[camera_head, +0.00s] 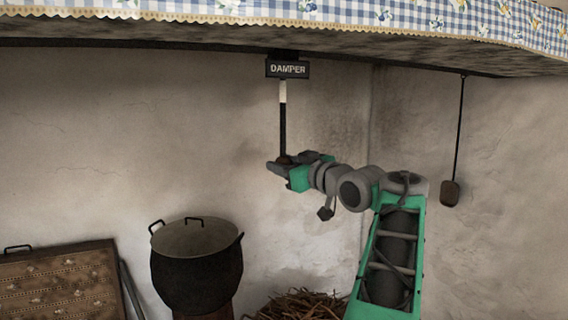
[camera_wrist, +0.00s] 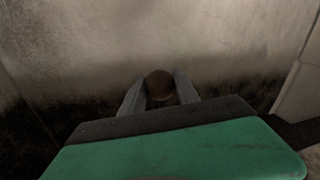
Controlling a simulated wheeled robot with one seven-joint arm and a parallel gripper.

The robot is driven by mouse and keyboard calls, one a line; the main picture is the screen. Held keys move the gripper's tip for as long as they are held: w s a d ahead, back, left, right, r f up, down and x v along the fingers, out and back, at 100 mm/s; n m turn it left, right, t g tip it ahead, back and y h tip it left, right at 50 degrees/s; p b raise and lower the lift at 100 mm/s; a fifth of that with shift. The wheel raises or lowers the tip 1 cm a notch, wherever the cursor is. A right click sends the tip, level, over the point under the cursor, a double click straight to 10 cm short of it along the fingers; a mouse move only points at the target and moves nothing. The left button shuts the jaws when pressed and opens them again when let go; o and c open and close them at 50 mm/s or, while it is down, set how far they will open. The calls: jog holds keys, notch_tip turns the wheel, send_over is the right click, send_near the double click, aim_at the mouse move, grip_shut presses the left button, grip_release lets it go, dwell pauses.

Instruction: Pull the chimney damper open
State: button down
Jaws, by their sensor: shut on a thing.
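The damper rod (camera_head: 283,125) hangs straight down from under the hood, below a dark plate marked DAMPER (camera_head: 288,69). Its upper part is white and its lower part black. My gripper (camera_head: 279,163) is at the rod's lower end, shut on the damper knob. In the wrist view the round brown knob (camera_wrist: 160,86) sits between the two grey fingers of my gripper (camera_wrist: 160,92). The fingers hide part of the knob in the head view.
A black pot (camera_head: 196,270) stands at lower left, beside a patterned board (camera_head: 62,285). A pile of twigs (camera_head: 300,305) lies below my arm. A wooden weight (camera_head: 450,193) hangs on a cord at right. The cloth-trimmed hood (camera_head: 400,22) spans the top.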

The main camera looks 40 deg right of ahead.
jog(key=shift+f, duration=0.65)
jog(key=c, duration=1.3)
grip_release()
jog(key=o, duration=0.4)
jog(key=shift+r, duration=0.2)
jog(key=s+b, duration=0.1)
jog(key=s, duration=0.6)
jog(key=shift+s+a, duration=0.35)
jog(key=shift+s, duration=0.05)
jog(key=shift+f, duration=0.1)
